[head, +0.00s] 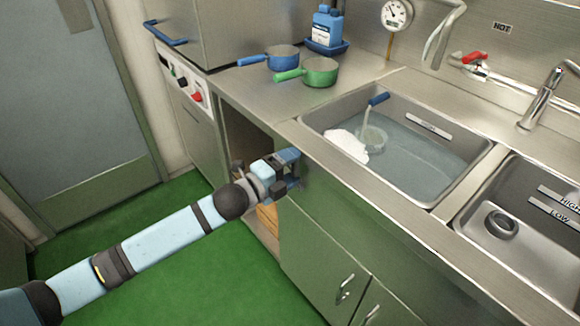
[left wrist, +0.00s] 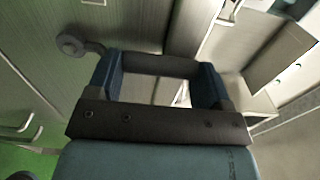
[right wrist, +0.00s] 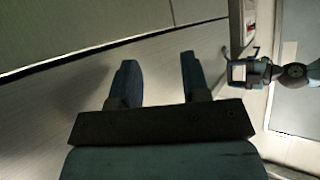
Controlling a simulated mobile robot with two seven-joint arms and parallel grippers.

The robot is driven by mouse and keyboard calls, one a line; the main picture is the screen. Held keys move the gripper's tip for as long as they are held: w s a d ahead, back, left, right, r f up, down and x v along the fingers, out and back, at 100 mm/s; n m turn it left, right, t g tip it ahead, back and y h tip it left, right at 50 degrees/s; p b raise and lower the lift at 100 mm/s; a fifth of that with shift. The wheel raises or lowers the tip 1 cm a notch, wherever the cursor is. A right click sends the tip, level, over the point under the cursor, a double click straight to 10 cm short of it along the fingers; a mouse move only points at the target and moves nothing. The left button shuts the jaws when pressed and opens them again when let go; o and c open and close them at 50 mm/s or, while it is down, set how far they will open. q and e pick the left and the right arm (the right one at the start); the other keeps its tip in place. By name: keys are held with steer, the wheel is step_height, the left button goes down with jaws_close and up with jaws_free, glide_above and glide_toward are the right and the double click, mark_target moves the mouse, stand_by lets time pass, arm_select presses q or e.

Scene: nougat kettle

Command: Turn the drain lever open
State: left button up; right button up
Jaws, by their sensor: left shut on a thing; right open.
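My left gripper (head: 290,168) is at the front of the sink counter, beside the open cabinet bay and just below the counter edge. In the left wrist view its two blue fingers (left wrist: 160,75) are shut on a dark bar (left wrist: 160,65), which I take to be the drain lever's handle. A grey rounded end with a short arm (left wrist: 70,44) shows left of the fingers; its link to the bar is hidden. In the head view the gripper mostly covers the lever. My right gripper (right wrist: 158,68) is open and empty, facing a plain metal surface.
The left sink (head: 400,165) holds water, a white heap (head: 346,146) and a blue-handled clear vessel (head: 371,138). The right sink (head: 480,232) shows a drain ring (head: 501,224). Blue (head: 282,57) and green (head: 320,72) pots stand on the counter. Green floor (head: 200,280) is clear.

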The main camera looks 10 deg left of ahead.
arm_select(q)
steer(key=o, duration=1.3)
steer(key=shift+s+a, duration=0.3)
steer(key=shift+s, duration=0.15)
steer(key=p+v, duration=0.1)
steer(key=v, duration=1.1)
steer(key=shift+s+a, duration=0.3)
arm_select(e)
steer(key=shift+d+r, duration=0.15)
